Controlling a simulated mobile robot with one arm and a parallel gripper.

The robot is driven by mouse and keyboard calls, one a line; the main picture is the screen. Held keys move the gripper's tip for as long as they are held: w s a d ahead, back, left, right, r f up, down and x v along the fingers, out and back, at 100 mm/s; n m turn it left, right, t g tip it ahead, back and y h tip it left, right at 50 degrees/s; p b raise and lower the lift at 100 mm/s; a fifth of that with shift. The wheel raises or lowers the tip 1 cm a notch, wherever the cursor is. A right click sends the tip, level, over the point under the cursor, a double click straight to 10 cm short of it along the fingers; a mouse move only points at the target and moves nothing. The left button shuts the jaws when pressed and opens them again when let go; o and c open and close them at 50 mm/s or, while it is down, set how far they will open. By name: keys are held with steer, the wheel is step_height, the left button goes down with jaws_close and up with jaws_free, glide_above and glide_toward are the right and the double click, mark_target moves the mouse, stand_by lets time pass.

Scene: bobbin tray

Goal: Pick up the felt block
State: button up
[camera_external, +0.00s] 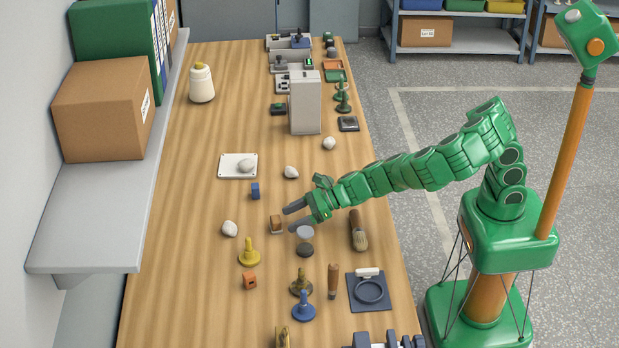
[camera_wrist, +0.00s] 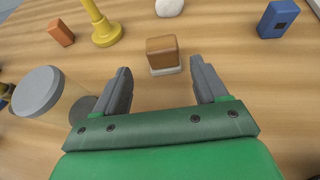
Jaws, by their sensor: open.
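The felt block (camera_external: 276,224) looks like a small brown block with a pale grey layer along its bottom. It sits upright on the wooden table. In the wrist view the felt block (camera_wrist: 163,52) is just ahead of the fingertips, roughly centred across the gap. My gripper (camera_external: 289,219) is open and low over the table, to the right of the block in the external view. In the wrist view my gripper (camera_wrist: 160,68) shows both dark fingers apart with bare wood between them. The block appears clear of both fingers.
A grey-topped cylinder (camera_external: 305,232) stands close beside my gripper. A yellow peg-shaped piece (camera_external: 249,254), an orange block (camera_external: 249,281), a white stone (camera_external: 230,228) and a blue block (camera_external: 255,191) surround the felt block. A brush (camera_external: 357,232) lies to the right.

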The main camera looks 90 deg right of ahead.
mark_target(277, 221)
steer(key=shift+w, duration=1.3)
steer(key=shift+x, duration=1.4)
steer(key=shift+c, duration=0.4)
steer(key=c, duration=1)
